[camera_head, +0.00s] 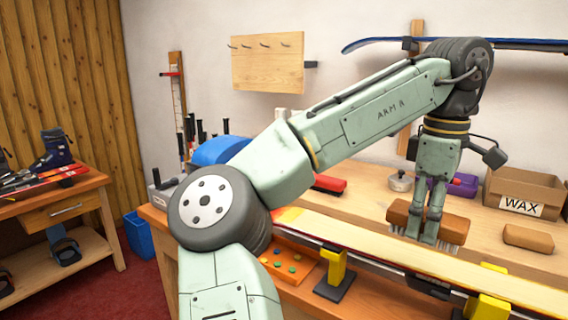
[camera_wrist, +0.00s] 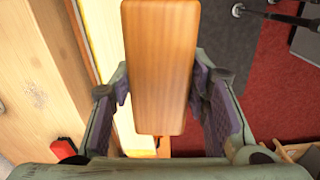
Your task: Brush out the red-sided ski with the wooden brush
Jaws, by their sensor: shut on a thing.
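My gripper (camera_head: 431,228) is shut on the wooden brush (camera_head: 400,212), with one finger on each side of its block. Pale bristles show beneath the block. The red-sided ski (camera_head: 380,243) lies base up along the front of the bench, with a pale yellow top, a red side and an orange-red far end. The brush is over or just behind the ski; I cannot tell whether the bristles touch it. In the wrist view the brush's brown back (camera_wrist: 160,65) fills the space between my fingers (camera_wrist: 163,105) and hides part of the ski (camera_wrist: 103,35).
Yellow vises (camera_head: 331,266) hold the ski at the bench front. A WAX box (camera_head: 524,192), a brown block (camera_head: 527,237), a purple item (camera_head: 464,184) and a red item (camera_head: 329,184) stand behind it. An orange tray (camera_head: 291,262) lies left. Another ski (camera_head: 390,42) hangs on the wall.

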